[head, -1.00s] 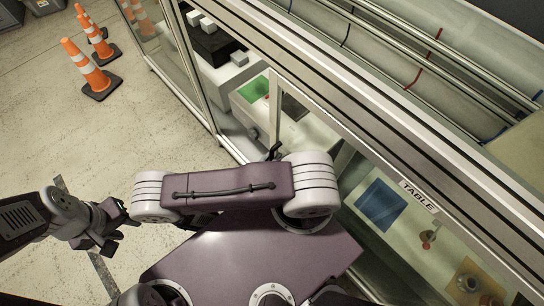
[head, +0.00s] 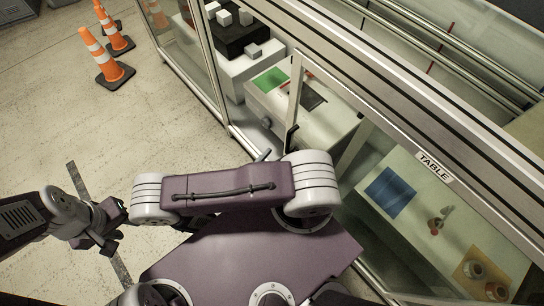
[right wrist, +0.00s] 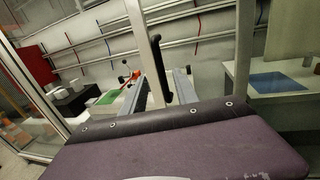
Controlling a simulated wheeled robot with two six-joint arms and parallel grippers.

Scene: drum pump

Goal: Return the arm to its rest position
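My left gripper (head: 112,228) hangs over the bare floor at the left of the head view, empty, its fingers apart. My right arm (head: 222,188) shows as a folded purple and grey link in the middle of the head view, in front of the glazed enclosure. The enclosure's door frame (head: 297,85) has a black handle (head: 291,139) just beyond the right arm. The handle also shows in the right wrist view (right wrist: 161,68), apart from the purple surface across the bottom.
Orange cones (head: 105,60) stand on the floor at upper left. A metal rail marked TABLE (head: 433,167) runs along the enclosure at right. Behind it are a blue mat (head: 390,192) and small parts. A green tray (head: 270,80) lies further back.

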